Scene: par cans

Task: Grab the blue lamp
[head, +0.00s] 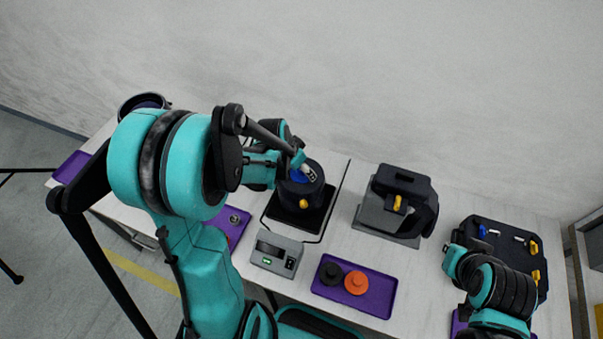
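A black can-shaped lamp (301,195) with a yellow knob stands on a black base near the middle of the table. A patch of blue (298,176) shows in its top. My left gripper (300,165) reaches in from the upper left and its tip is at the top of this lamp. The arm and wrist hide most of the fingers, so I cannot tell whether they are closed or touching the lamp. My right arm shows at the lower right, but I cannot make out its gripper fingers.
A grey box with a display (275,252) and a purple tray (375,299) with black and orange round pieces stand in front. A dark grey device (392,212) with a yellow part is to the right. A black case (510,234) with small coloured parts lies farther right.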

